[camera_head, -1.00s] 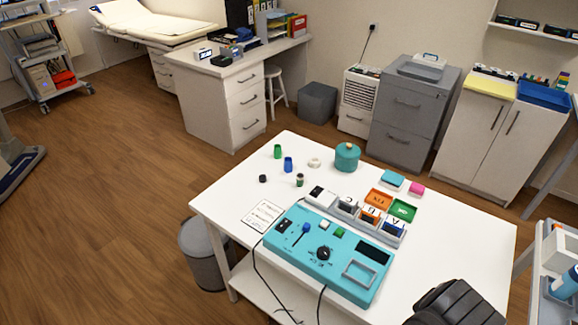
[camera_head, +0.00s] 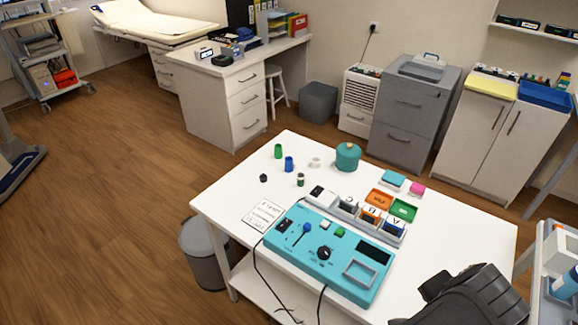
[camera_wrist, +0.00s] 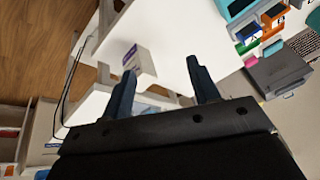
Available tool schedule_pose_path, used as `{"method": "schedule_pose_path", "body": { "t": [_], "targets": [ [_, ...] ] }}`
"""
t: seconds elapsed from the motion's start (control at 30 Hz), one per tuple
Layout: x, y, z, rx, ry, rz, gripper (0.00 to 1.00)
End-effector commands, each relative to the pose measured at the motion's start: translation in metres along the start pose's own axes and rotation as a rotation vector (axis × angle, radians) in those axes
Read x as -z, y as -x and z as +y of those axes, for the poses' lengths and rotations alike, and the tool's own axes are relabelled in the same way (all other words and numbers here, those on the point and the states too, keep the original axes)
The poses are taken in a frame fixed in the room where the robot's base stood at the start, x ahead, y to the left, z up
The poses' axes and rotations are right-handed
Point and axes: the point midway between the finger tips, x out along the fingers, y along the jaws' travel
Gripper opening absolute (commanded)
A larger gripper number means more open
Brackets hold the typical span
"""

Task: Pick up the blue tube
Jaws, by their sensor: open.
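The blue tube (camera_head: 289,164) stands upright near the far left of the white table (camera_head: 455,225), between a green tube (camera_head: 278,151) and a small white ring-like piece (camera_head: 314,162). My gripper (camera_wrist: 162,82) is open and empty in the wrist view, with its two dark fingers apart. In the head view only the dark end of my arm shows at the lower right, far from the blue tube. The tube is not visible in the wrist view.
A turquoise device (camera_head: 293,262) with cables fills the table's front middle. A teal pot (camera_head: 347,157), a small dark cap (camera_head: 263,178), a dark green vial (camera_head: 300,180), and orange (camera_head: 379,198) and green (camera_head: 403,210) trays stand nearby. The table's right side is mostly clear.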

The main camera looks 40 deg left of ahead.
Motion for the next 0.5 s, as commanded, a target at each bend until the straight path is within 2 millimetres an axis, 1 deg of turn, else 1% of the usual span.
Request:
{"method": "schedule_pose_path", "body": {
  "t": [0.1, 0.27, 0.37, 0.43, 0.5],
  "targets": [
    [0.010, -0.012, -0.015, 0.076, -0.093, -0.073, 0.55],
    [0.026, -0.029, -0.035, 0.172, -0.224, -0.156, 0.55],
    [0.040, -0.040, -0.047, 0.225, -0.294, -0.202, 0.55],
    [0.053, -0.046, -0.058, 0.255, -0.300, -0.228, 0.55],
    [0.072, -0.052, -0.075, 0.275, -0.243, -0.249, 0.55]
  ]
}}
